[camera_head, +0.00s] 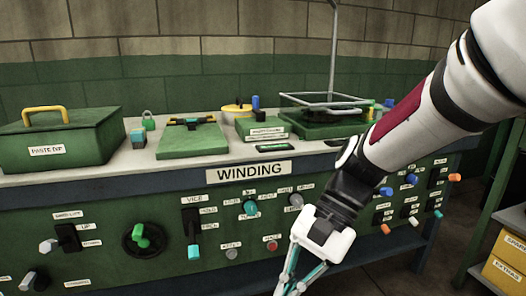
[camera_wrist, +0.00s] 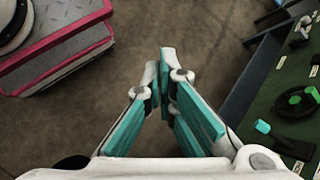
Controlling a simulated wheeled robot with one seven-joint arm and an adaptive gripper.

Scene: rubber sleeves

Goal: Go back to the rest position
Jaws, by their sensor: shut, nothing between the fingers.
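My gripper (camera_wrist: 166,92) is shut and empty in the wrist view, its teal-padded fingers together above the brown floor. In the head view my gripper (camera_head: 290,288) hangs in front of the green control panel, below the "WINDING" label (camera_head: 250,173). Its fingertips are cut off by the bottom edge there. My white arm comes down to it from the upper right. The front of the green workbench (camera_head: 110,215) carries several knobs and switches, and my gripper covers part of it.
On the bench top stand a green box with a yellow handle (camera_head: 65,150), a green plate fixture (camera_head: 192,142) and a framed tray (camera_head: 322,128). A shelf with yellow bins (camera_head: 507,262) is at the right. Bare floor (camera_wrist: 190,25) lies under the gripper.

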